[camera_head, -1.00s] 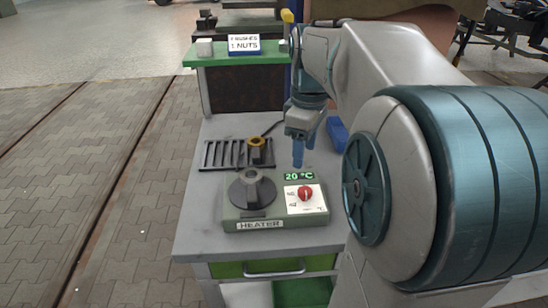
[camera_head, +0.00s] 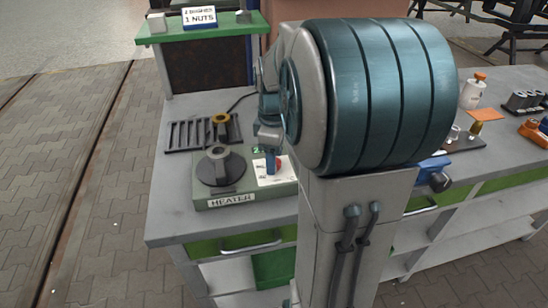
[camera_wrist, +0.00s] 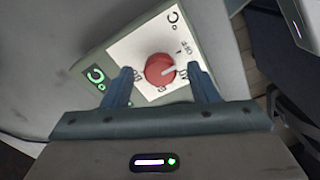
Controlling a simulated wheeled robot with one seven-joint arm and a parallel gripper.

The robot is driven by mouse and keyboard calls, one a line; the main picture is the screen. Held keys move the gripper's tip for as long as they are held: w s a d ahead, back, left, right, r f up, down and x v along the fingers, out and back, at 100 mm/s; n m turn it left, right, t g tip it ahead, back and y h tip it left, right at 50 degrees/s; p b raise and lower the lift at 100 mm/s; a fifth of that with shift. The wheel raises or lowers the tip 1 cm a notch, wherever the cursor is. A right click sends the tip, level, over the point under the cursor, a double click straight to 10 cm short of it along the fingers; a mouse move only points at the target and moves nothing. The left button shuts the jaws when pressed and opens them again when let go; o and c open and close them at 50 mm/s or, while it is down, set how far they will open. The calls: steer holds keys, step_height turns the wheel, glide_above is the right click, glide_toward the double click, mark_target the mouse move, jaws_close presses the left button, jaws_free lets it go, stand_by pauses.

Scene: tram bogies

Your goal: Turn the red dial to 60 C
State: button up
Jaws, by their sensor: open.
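The red dial (camera_wrist: 160,69) sits on a white scale plate on the heater (camera_head: 230,202), a green-grey box labelled HEATER. In the wrist view my gripper (camera_wrist: 160,78) is open, with its two blue fingers on either side of the dial. Whether the fingers touch the dial I cannot tell. In the head view my gripper (camera_head: 271,160) is over the plate and hides most of the dial. A green display (camera_wrist: 96,75) shows beside the plate, too cut off to read now. A dark round hot plate with a grey hub (camera_head: 219,166) is left of the dial.
A sign (camera_head: 199,17) stands on the back green shelf. Bench to the right holds a white bottle (camera_head: 473,92) and a dark block with cylinders (camera_head: 524,101).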

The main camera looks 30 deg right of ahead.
steer(key=shift+f, duration=0.35)
steer(key=c, duration=1)
